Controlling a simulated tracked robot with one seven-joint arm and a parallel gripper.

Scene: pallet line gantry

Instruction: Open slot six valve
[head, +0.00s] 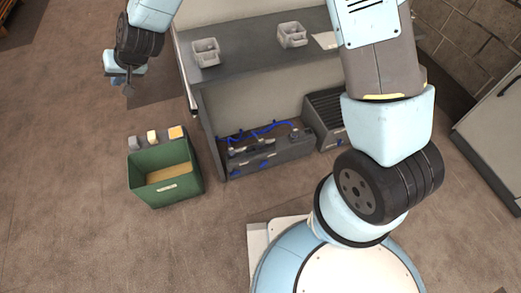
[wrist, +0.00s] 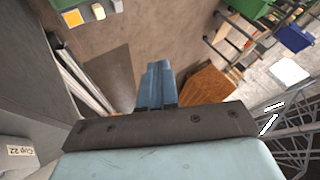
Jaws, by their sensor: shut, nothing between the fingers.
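A dark grey unit (head: 272,153) with a blue hose (head: 262,131) stands low under the bench in the head view. Small blue parts that look like valve handles (head: 263,164) sit on its front; no slot number is readable, so I cannot tell which is slot six. My gripper (head: 128,88) hangs at the upper left, well apart from the unit, above open floor. In the wrist view my gripper's blue fingers (wrist: 157,84) are together with nothing between them. The unit is not seen in the wrist view.
A green bin (head: 165,188) stands on the floor left of the unit, with small blocks behind it. Grey bins (head: 206,52) sit on the bench (head: 255,64). A ribbed dark box (head: 326,113) stands right of the unit. The floor in front is clear.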

